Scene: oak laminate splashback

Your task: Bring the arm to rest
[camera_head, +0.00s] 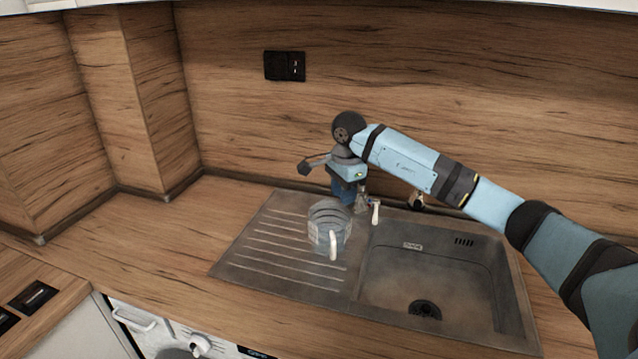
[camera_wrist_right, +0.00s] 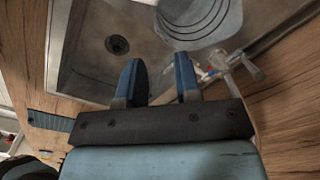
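My right arm comes in from the right in the head view and reaches over the sink's back edge. My right gripper (camera_head: 346,195) points down just behind a clear glass jug. In the right wrist view the two blue fingers (camera_wrist_right: 160,75) stand apart with nothing between them. The jug (camera_head: 324,236) stands upright on the sink's drainboard, its pale handle toward the front. It also shows at the top of the right wrist view (camera_wrist_right: 198,20), beyond the fingertips. My left gripper is not in view.
The metal sink (camera_head: 410,305) has an empty basin at right and a ribbed drainboard at left. A tap (camera_head: 376,212) stands at the back beside my gripper, close to the wooden splashback (camera_head: 230,110). A black socket (camera_head: 284,66) is on the wall. The left worktop (camera_head: 150,240) is clear.

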